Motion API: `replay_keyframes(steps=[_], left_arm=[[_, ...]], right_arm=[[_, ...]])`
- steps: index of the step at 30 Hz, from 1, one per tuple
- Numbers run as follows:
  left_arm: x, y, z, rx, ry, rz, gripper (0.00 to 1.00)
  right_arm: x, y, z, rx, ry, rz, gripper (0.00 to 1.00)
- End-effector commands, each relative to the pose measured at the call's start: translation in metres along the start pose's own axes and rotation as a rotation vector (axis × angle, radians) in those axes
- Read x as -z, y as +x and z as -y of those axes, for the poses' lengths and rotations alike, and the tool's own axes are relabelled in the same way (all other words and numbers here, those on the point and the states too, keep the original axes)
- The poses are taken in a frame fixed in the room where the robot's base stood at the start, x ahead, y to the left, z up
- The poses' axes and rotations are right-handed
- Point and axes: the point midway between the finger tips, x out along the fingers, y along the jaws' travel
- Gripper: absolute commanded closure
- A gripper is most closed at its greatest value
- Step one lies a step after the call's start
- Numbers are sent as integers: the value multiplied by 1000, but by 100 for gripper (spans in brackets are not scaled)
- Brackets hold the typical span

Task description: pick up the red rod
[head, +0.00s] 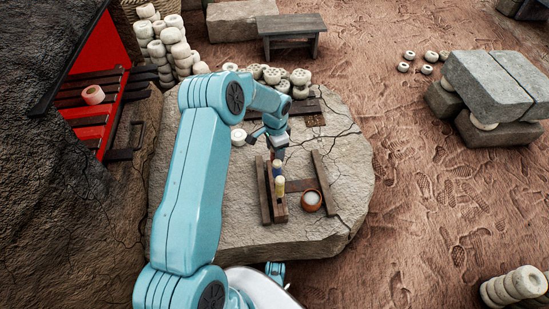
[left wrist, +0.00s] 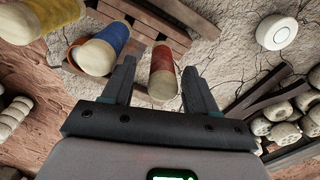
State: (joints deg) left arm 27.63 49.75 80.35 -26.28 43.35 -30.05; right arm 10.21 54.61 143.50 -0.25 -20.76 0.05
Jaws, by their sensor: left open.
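The red rod (left wrist: 163,68), with a pale end, shows in the left wrist view between the two fingers of my left gripper (left wrist: 160,72). Gaps show on both sides of it, and the jaws are open. In the head view my left gripper (head: 278,153) is over the far end of a wooden rack (head: 265,195), and I cannot make out the red rod there. A blue rod (left wrist: 104,47) and a yellow rod (left wrist: 42,16) stand in a row beside the red one. The yellow rod (head: 280,185) shows nearest in the head view.
The rack stands on a cracked stone slab (head: 240,235). A pale disc (head: 238,137) and stacked pale rings (head: 272,75) are farther back. The slab's right side is clear.

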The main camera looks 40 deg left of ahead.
Motion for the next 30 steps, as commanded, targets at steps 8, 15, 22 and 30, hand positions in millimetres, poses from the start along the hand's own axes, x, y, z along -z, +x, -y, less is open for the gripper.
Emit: replay_keyframes(steps=[8, 15, 22, 30], left_arm=[[-2, 40, 2, 0, 1, 1, 42], [-2, 38, 2, -1, 0, 0, 65], [-1, 38, 2, 0, 0, 0, 100], [-1, 32, 2, 0, 0, 0, 100]], right_arm=[[4, 14, -8, -1, 11, -10, 57], [4, 13, -7, -1, 11, -10, 57], [4, 13, -7, -1, 10, -10, 57], [4, 11, -6, -1, 10, -9, 57]])
